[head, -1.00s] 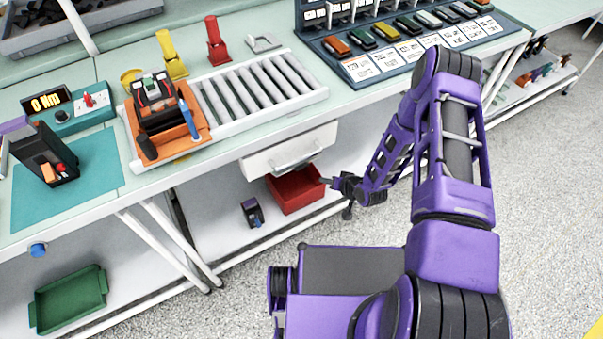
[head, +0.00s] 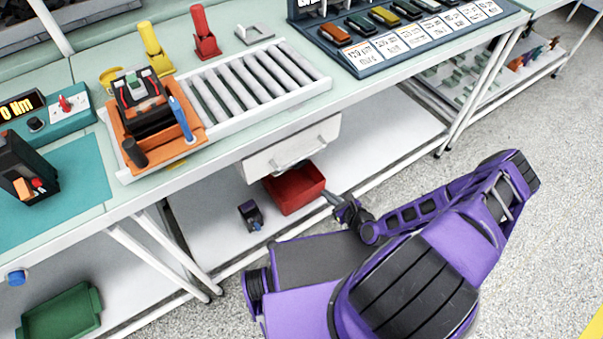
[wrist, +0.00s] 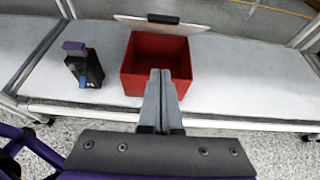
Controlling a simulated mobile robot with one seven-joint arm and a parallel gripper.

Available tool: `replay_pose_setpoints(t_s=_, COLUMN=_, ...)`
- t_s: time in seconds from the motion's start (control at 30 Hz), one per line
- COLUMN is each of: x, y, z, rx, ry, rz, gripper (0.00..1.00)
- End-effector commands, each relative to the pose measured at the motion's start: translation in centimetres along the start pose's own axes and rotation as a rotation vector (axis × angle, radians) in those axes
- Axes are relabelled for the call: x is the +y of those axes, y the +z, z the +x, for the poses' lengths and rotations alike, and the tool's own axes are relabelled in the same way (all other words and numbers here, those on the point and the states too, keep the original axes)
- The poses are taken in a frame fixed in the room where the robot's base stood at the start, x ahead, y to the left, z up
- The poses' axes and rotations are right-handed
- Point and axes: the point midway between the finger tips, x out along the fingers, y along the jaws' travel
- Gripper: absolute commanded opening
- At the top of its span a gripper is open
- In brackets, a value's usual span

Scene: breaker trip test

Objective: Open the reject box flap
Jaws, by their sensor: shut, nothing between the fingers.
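The red reject box (head: 297,195) stands on the white lower shelf under the bench. In the wrist view the red box (wrist: 130,85) shows its open top and dark inside. My gripper (head: 326,196) is shut and empty at the box's right side. In the wrist view my gripper's fingertips (wrist: 160,73) overlap the box's near wall; contact is unclear.
A small black and purple device (head: 250,214) stands left of the box; it also shows in the wrist view (wrist: 84,66). White table legs (head: 172,258) stand to the left. A green tray (head: 62,312) sits on the lower left shelf. The shelf right of the box is clear.

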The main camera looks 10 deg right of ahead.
Motion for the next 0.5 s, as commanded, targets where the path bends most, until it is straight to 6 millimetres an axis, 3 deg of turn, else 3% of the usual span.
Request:
replay_pose_setpoints(t_s=0.17, x=0.0, y=0.0, z=1.3, rx=-0.004, ry=-0.001, rz=0.019, gripper=0.00)
replay_pose_setpoints(t_s=0.5, x=0.1, y=-0.1, z=8.3, rx=-0.003, ry=-0.001, rz=0.016, gripper=0.00)
